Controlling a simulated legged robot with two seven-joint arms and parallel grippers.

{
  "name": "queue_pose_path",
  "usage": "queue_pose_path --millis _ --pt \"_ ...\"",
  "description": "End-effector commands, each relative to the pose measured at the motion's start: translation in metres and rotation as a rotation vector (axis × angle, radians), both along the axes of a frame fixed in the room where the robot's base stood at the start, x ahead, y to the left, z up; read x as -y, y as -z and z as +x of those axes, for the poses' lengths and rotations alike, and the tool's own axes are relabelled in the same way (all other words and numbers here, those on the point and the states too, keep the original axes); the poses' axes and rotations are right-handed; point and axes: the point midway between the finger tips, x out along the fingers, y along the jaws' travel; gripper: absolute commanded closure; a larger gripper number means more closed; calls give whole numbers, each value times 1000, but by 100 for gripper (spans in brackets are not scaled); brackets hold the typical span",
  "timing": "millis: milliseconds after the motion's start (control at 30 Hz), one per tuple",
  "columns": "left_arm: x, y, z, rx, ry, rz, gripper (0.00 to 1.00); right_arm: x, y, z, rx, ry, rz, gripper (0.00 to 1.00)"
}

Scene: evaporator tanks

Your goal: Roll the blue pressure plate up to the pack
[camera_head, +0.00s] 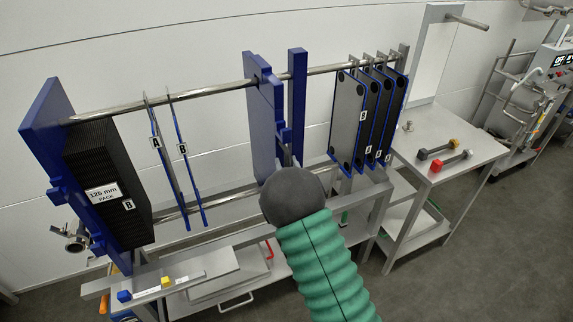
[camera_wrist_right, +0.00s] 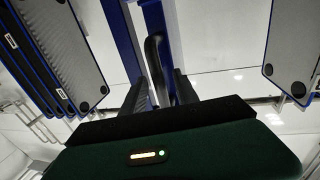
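The blue pressure plate (camera_head: 262,115) hangs upright on the rails in the middle of the frame, in the head view. The pack (camera_head: 85,165) is a dark stack against the blue end plate at the left, labelled 125 mm. A wide gap lies between them, with two thin plates, A (camera_head: 156,150) and B (camera_head: 181,150), hanging in it. My right wrist is in front of the pressure plate's lower part and hides most of the gripper. In the right wrist view my right gripper (camera_wrist_right: 162,88) has its fingers apart, with a dark curved handle (camera_wrist_right: 153,52) between them. My left gripper is out of view.
A blue upright (camera_head: 298,95) stands just right of the pressure plate. A steel table (camera_head: 450,180) at the right holds two small tools.

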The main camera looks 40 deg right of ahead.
Motion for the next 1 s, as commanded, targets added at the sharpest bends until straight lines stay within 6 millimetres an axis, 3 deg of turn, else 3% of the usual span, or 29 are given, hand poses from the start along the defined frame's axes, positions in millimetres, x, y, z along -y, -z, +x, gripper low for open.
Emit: queue_pose_path --millis 33,300,1000 --pt "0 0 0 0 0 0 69 0 0 0 0 0 0 68" --pt "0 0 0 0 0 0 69 0 0 0 0 0 0 100" --pt "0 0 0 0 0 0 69 0 1 0 -1 0 0 100"
